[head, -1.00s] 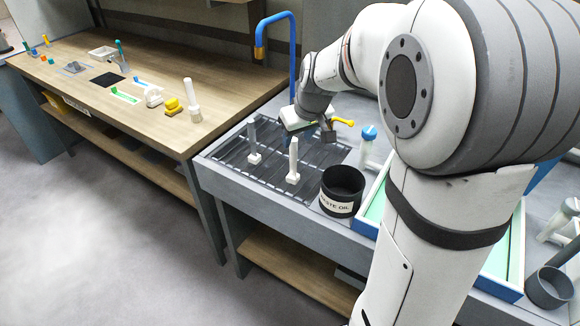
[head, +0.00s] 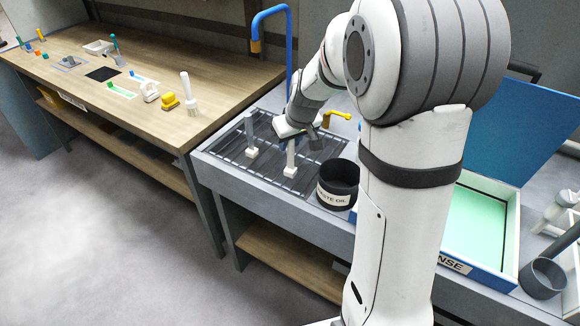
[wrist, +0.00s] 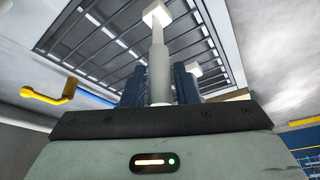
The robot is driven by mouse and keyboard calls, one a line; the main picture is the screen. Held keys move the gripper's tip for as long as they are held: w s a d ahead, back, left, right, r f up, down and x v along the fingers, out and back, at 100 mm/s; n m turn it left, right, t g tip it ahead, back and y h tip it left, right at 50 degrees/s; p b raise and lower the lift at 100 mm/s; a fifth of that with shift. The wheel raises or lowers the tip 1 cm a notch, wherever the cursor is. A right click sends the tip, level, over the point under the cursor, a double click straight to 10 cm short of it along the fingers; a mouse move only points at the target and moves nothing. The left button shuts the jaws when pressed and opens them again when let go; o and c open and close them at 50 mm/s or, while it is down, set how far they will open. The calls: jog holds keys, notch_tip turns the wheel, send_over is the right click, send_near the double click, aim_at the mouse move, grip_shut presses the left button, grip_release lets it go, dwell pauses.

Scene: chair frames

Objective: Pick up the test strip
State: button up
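I cannot single out the test strip for certain; a green strip-like mat (head: 121,90) and a pale card with a blue piece (head: 143,79) lie on the wooden bench, far from my gripper. My gripper (head: 300,136) is over the dark drain grating at the sink counter. In the wrist view its two blue fingers (wrist: 160,84) stand either side of a pale upright post (wrist: 158,60) with a square foot. That post also shows in the head view (head: 290,157). Whether the fingers touch it is not clear.
A second post (head: 250,134) stands on the grating (head: 228,150) to the left. A black waste oil pot (head: 338,184), a yellow tap (head: 337,114) and a blue spout (head: 288,60) are close. An open blue-lidded case (head: 500,240) lies right. A white brush-like tool (head: 190,95) stands on the bench.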

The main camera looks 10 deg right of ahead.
grip_shut()
